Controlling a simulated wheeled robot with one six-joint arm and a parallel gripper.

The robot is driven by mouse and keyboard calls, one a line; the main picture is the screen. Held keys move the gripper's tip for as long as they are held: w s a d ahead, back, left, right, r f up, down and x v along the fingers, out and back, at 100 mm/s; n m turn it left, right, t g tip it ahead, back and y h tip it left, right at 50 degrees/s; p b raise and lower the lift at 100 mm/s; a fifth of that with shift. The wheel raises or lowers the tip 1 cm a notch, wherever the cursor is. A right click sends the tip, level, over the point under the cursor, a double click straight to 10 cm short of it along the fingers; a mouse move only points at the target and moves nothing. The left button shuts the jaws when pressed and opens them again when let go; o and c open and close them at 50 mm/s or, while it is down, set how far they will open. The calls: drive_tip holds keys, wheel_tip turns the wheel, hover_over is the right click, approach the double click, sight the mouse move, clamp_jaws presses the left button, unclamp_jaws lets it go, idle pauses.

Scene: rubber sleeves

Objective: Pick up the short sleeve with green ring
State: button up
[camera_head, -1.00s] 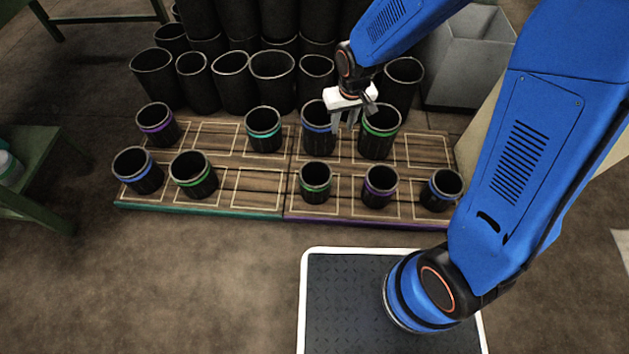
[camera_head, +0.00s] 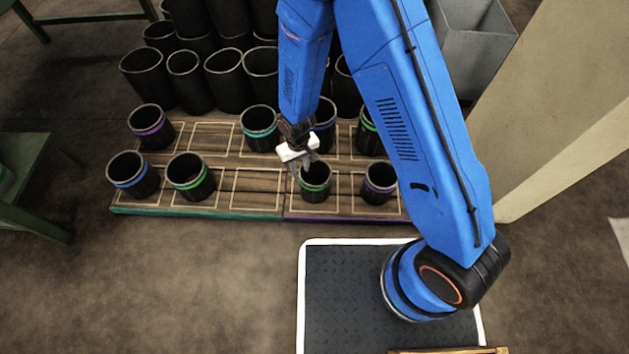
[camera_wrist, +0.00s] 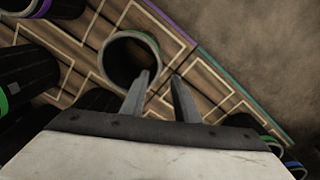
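A short black sleeve with a green ring (camera_head: 316,193) stands upright in the front row of the wooden board. My gripper (camera_head: 305,166) is right above it, pointing down, and partly covers its mouth. In the wrist view the round mouth of this sleeve (camera_wrist: 112,62) is just beyond the fingers. My gripper (camera_wrist: 160,78) is open there, with its fingers apart and nothing between them. The left fingertip overlaps the sleeve's rim in the picture; whether it touches cannot be told. Another short sleeve with a green ring (camera_head: 190,178) stands further left.
A purple-ringed sleeve (camera_head: 380,183) stands close on the right. Teal-ringed (camera_head: 260,128) and taller green-ringed (camera_head: 367,125) sleeves stand behind, with a blue-ringed one partly hidden by my arm. Marked squares left of the target are empty. Several large black sleeves (camera_head: 230,75) stand at the back.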

sight(302, 189)
drive_tip(key=shift+w+f, duration=0.15)
drive_tip(key=shift+f, duration=8.4)
clamp_jaws()
